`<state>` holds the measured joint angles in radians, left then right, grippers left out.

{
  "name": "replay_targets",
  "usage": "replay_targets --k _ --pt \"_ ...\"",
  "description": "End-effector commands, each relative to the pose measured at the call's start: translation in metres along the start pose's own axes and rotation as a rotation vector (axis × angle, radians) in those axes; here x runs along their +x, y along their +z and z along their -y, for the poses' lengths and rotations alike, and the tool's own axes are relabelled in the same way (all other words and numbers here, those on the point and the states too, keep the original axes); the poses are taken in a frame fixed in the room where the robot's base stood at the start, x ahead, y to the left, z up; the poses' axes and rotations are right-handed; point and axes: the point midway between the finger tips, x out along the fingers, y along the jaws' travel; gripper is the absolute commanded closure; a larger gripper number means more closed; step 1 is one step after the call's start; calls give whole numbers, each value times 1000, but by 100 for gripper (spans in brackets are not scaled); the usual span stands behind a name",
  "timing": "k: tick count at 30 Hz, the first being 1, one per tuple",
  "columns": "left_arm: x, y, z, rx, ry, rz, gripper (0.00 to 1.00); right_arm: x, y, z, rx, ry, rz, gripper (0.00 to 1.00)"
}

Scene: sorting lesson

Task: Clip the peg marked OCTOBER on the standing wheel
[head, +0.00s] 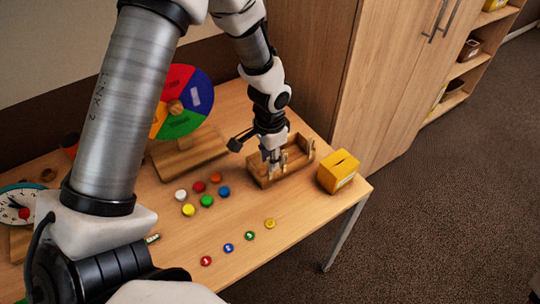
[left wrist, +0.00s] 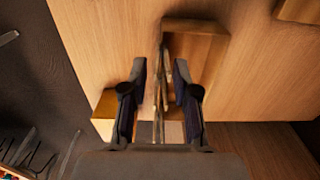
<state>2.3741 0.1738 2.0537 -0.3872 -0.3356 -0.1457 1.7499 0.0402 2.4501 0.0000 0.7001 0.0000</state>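The standing wheel (head: 184,125) has red, blue, green and orange sectors and stands upright on a wooden base, left of centre; my arm hides part of it. A wooden tray (head: 264,182) with upright wooden pegs (head: 309,147) is near the table's right end. It also shows in the left wrist view (left wrist: 216,27). No OCTOBER mark is readable on any peg. My left gripper (head: 271,160) points down at the tray. In the left wrist view its fingers (left wrist: 160,100) are apart, with thin wooden pegs (left wrist: 161,85) between them and gaps at both sides. My right gripper is not in view.
A yellow slotted box (head: 338,171) stands right of the tray. Several coloured buttons (head: 207,201) lie in front of the wheel and more near the front edge. A clock face (head: 18,205) is at far left. A cabinet (head: 385,80) stands behind the table's right end.

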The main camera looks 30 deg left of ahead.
Motion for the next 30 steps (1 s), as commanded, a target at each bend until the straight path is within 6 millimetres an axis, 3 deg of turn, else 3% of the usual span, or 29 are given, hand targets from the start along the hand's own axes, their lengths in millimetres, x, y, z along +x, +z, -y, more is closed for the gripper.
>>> replay_targets --k 5,7,8,16,30 --pt "0 0 0 0 0 0 74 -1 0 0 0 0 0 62" --pt "0 0 0 0 0 0 98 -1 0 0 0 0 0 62" --pt "0 0 0 0 0 0 100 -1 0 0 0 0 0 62" --pt "-2 0 0 0 0 0 100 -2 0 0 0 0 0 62" --pt "-31 0 0 0 0 0 100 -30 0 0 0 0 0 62"
